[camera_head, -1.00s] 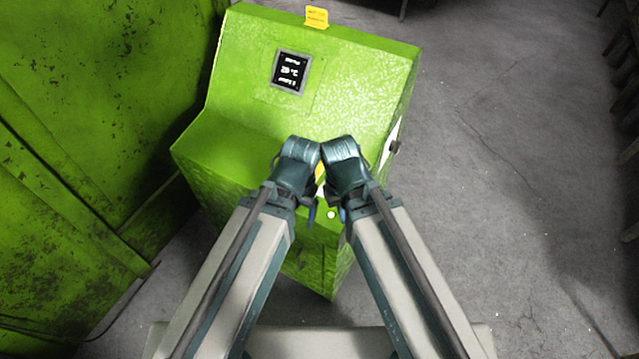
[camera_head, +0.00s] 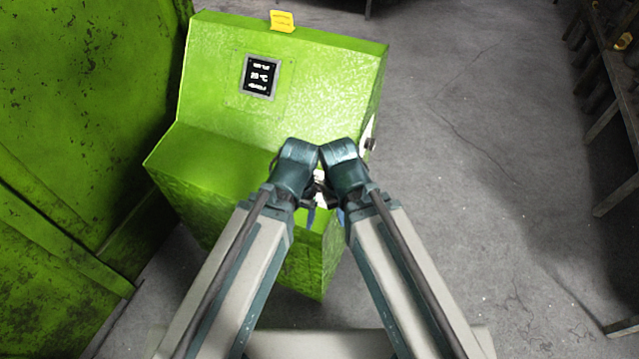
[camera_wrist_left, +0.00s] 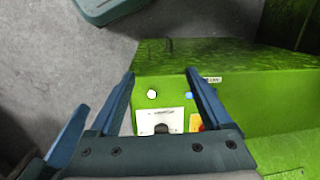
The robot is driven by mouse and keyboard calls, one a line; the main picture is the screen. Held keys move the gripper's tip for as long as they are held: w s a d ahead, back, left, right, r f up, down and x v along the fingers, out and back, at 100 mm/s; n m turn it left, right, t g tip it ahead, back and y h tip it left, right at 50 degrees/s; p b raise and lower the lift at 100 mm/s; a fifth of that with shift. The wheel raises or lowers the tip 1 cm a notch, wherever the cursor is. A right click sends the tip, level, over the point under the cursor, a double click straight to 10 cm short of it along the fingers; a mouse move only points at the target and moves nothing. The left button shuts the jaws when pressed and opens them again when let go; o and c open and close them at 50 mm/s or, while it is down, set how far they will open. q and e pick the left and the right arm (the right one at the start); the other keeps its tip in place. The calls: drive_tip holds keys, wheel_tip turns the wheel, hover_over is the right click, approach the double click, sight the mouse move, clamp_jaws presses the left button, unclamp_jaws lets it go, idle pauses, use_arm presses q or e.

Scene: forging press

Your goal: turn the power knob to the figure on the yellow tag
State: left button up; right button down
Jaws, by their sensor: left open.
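The green press console (camera_head: 240,175) stands ahead, with a yellow tag (camera_head: 282,21) on its top edge; its figure is too small to read. In the left wrist view, a white plate (camera_wrist_left: 176,114) with a dark, knob-like part (camera_wrist_left: 161,128) shows between the fingers, its lower part hidden by my gripper. I cannot tell whether this is the power knob. My left gripper (camera_head: 312,212) is open and empty at the console's front; its two fingers (camera_wrist_left: 160,73) show in the wrist view. My right gripper (camera_head: 338,214) is close beside it, its jaws unclear.
A white button (camera_wrist_left: 152,94), a blue one (camera_wrist_left: 189,95) and a red-and-yellow part (camera_wrist_left: 195,122) surround the plate. A dark knob-like part (camera_head: 371,144) juts from the console's right side.

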use_arm(q)
drive_tip(key=shift+c, duration=1)
drive_tip(key=w+r+n+p, duration=0.2)
drive_tip(key=shift+w+d+r, duration=0.1)
drive_tip(key=shift+w+d, duration=0.2)
drive_tip(key=shift+w, duration=0.05)
drive_tip(key=c, duration=0.4)
wheel_tip(320, 180, up, 6)
drive_tip(key=n+t+h+p, duration=0.2)
drive_tip(key=n+p, duration=0.4)
drive_tip(key=n, duration=0.7)
hover_over(319, 183)
drive_tip(key=s+a, duration=0.1)
drive_tip(key=s, duration=0.1)
drive_tip(key=f+b, duration=0.4)
drive_tip(key=w+f+b, duration=0.1)
drive_tip(key=f+b, duration=0.4)
drive_tip(key=w+f+b, duration=0.1)
drive_tip(key=f+b, duration=0.3)
drive_tip(key=shift+d+f, duration=0.25)
drive_tip(key=shift+d, duration=0.15)
drive_tip(key=shift+r, duration=0.1)
clamp_jaws()
